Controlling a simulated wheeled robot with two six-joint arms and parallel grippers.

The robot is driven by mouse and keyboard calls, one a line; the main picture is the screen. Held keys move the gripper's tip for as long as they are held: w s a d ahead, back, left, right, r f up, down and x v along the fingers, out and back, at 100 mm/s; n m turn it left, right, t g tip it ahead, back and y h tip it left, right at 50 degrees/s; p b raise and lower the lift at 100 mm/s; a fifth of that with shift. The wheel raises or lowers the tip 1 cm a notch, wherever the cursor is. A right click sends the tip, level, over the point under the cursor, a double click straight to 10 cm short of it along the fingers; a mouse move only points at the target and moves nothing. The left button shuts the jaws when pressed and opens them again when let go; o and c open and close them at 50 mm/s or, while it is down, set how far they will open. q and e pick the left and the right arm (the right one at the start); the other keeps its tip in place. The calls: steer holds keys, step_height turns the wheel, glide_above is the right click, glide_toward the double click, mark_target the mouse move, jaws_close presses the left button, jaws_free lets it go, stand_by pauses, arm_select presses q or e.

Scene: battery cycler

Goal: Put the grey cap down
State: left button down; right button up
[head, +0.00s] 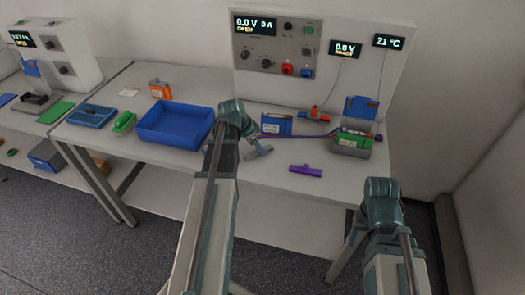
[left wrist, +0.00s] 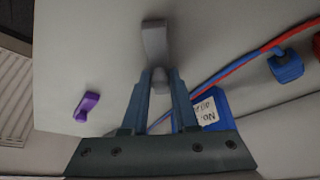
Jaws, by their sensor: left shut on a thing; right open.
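The grey cap (left wrist: 155,40) is held between the fingertips of my left gripper (left wrist: 160,82) in the left wrist view. In the head view the grey cap (head: 260,152) shows just below and right of my left gripper (head: 249,140), over the pale bench top near its front edge. I cannot tell whether it touches the bench. A purple cap (head: 306,170) lies on the bench to the right; it also shows in the left wrist view (left wrist: 87,106). My right arm is at the lower right of the head view, but its gripper fingers do not show.
A blue tray (head: 175,143) stands left of my left gripper. A blue battery pack (head: 277,124) lies behind the grey cap, with cables running right to a grey holder (head: 351,150) with packs. The cycler panel (head: 275,50) stands at the back. Bench around the purple cap is clear.

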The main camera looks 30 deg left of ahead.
arm_select(q)
steer(key=shift+s+a+r, duration=0.1)
steer(key=shift+a, duration=0.05)
steer(key=shift+f, duration=0.2)
steer(key=c, duration=0.7)
jaws_free()
steer(key=shift+r, duration=0.15)
steer(key=shift+s+r+p, duration=0.1)
steer(key=shift+r+p, duration=0.4)
steer(key=p+v, duration=1)
steer(key=v, duration=0.1)
